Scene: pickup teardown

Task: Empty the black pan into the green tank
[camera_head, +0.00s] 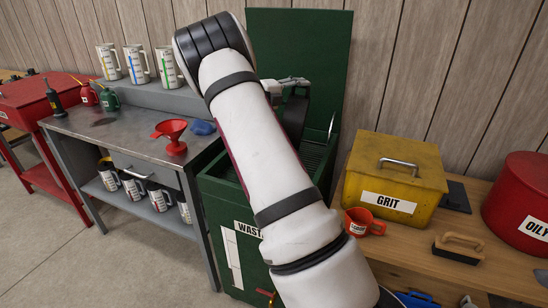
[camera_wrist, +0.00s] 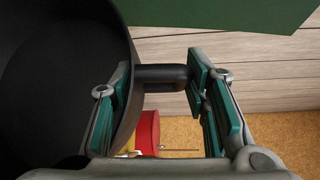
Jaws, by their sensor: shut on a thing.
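The black pan (camera_head: 293,116) is held over the open green tank (camera_head: 216,212) in the head view, tilted steeply on its side. My gripper (camera_wrist: 163,92) is shut on the pan's short dark handle (camera_wrist: 165,74). The pan's wide dark bowl (camera_wrist: 50,80) fills the left of the wrist view. My white arm hides much of the pan and tank in the head view. The tank's green lid (camera_head: 330,60) stands open behind, and a slatted top (camera_head: 316,160) shows under the pan. The pan's contents cannot be made out.
A yellow grit box (camera_head: 395,175), an orange mug (camera_head: 362,223), a brush (camera_head: 458,246) and a red oily-waste can (camera_head: 518,203) stand on the right bench. A grey workbench (camera_head: 125,135) with a red funnel (camera_head: 172,133) and a blue rag (camera_head: 203,128) stands left.

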